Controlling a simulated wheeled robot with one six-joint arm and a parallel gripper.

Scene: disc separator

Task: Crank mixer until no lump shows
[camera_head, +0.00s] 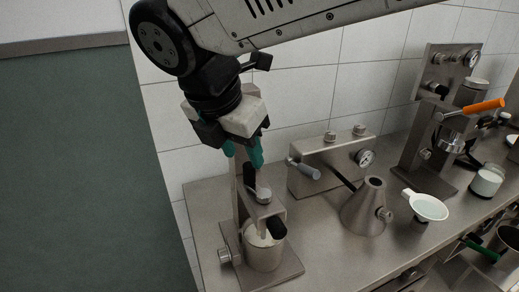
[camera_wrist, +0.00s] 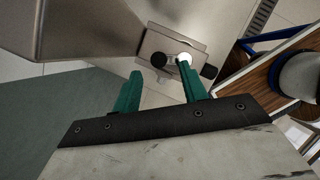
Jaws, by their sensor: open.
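The mixer (camera_head: 240,215) stands on the steel counter at the left in the head view, a metal stand with a bracket over a metal cup (camera_head: 265,255). Pale contents show at the cup's rim; whether they hold lumps cannot be told. A crank hub (camera_head: 264,195) sits on top, with a black knob (camera_head: 277,227) in front and another dark part behind it. My gripper (camera_head: 243,160) is open and empty, pointing down above the mixer.
A steel box with a gauge (camera_head: 330,165) and a metal cone (camera_head: 365,208) stand right of the mixer. A white strainer (camera_head: 429,207), a press stand with an orange handle (camera_head: 483,107) and a cup (camera_head: 487,180) are further right. A tiled wall closes the back.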

